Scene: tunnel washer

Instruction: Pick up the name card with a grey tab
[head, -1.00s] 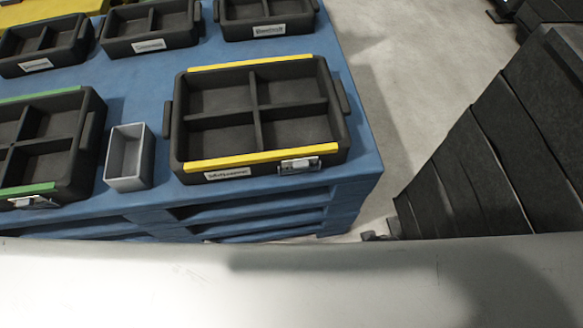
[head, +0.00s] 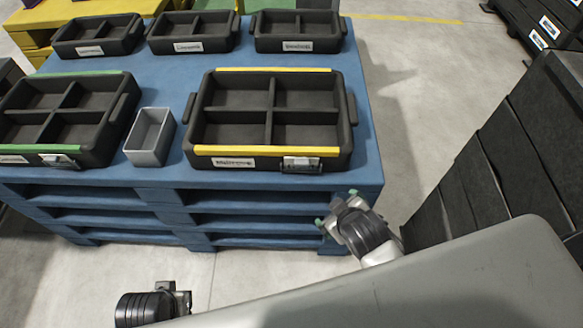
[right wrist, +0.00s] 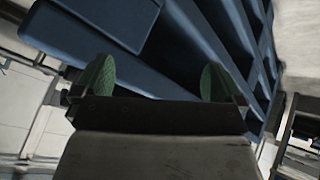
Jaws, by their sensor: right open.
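I cannot make out a loose name card with a grey tab in either view. The yellow-edged black tray (head: 267,151) has a white printed label (head: 234,163) and a grey metal clip (head: 301,164) on its front. My right gripper (head: 337,211) is low by the pallet's front right corner, below the tray. In the right wrist view its two green fingertips (right wrist: 155,82) are wide apart with nothing between them. My left gripper (head: 176,299) is low at the bottom left, in front of the pallet. Its fingers cannot be made out.
The trays stand on a blue pallet stack (head: 370,160). A green-edged tray (head: 40,149) is at left, with a small grey bin (head: 150,157) between the two. Several labelled black trays (head: 190,47) line the back. Black crates (head: 480,180) stand at right. Floor shows between.

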